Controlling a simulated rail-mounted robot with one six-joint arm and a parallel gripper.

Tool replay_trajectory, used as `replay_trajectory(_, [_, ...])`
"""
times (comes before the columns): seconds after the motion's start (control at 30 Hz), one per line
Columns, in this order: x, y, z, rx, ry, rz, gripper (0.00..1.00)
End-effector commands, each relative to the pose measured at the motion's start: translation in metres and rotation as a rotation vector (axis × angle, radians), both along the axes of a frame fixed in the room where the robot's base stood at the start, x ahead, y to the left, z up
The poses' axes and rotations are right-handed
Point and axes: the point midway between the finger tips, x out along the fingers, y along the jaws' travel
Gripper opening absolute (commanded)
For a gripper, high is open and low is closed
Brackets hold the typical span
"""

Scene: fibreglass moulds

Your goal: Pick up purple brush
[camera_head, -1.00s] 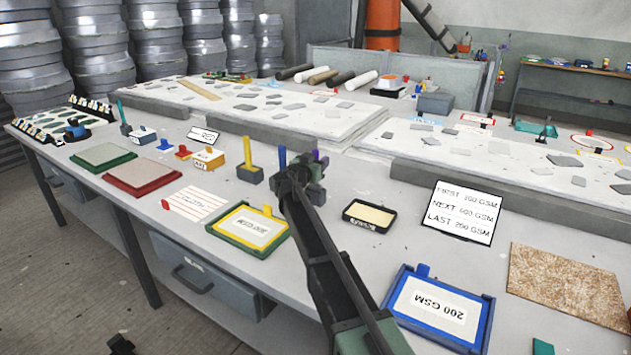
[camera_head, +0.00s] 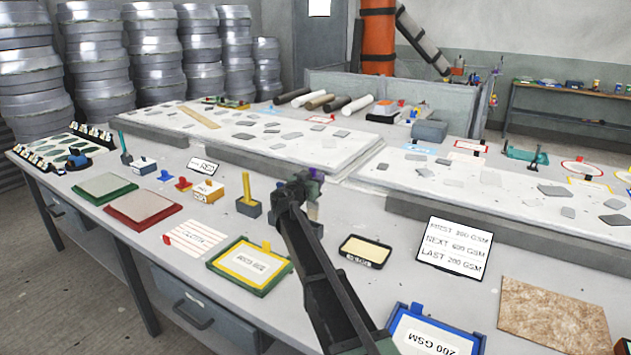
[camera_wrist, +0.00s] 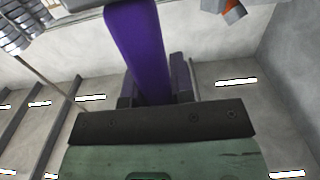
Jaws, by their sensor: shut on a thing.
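The purple brush (camera_wrist: 138,45) runs up through the wrist view, its wide purple handle between the two dark fingers of my gripper (camera_wrist: 155,85). In the head view my gripper (camera_head: 304,187) is above the middle of the near table, and only a small purple piece of the brush (camera_head: 317,175) shows at its tip. My gripper is shut on the purple brush. The brush's lower end is hidden, and I cannot tell whether it touches anything below.
A yellow brush (camera_head: 246,187) stands in a grey holder left of my gripper. A black-rimmed tray (camera_head: 365,250) and a text sign (camera_head: 455,247) lie to the right. A green-framed yellow tray (camera_head: 250,264) is at the front. Raised slabs (camera_head: 250,132) with grey pieces lie behind.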

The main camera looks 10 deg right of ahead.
Motion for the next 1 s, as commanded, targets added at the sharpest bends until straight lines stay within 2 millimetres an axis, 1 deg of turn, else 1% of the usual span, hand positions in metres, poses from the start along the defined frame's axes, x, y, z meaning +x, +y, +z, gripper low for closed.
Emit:
replay_trajectory(0.03, [0.0,0.0,0.033,0.0,0.0,0.0,0.0])
replay_trajectory(0.07, [0.0,0.0,0.044,0.0,0.0,0.0,0.0])
replay_trajectory(0.1, [0.0,0.0,0.058,0.0,0.0,0.0,0.0])
replay_trajectory(0.2, [0.0,0.0,0.094,0.0,0.0,0.0,0.0])
replay_trajectory(0.3, [0.0,0.0,0.118,0.0,0.0,0.0,0.0])
replay_trajectory(0.33, [0.0,0.0,0.123,0.0,0.0,0.0,0.0])
replay_trajectory(0.4, [0.0,0.0,0.13,0.0,0.0,0.0,0.0])
replay_trajectory(0.5, [0.0,0.0,0.133,0.0,0.0,0.0,0.0])
replay_trajectory(1.0, [0.0,0.0,0.13,0.0,0.0,0.0,0.0])
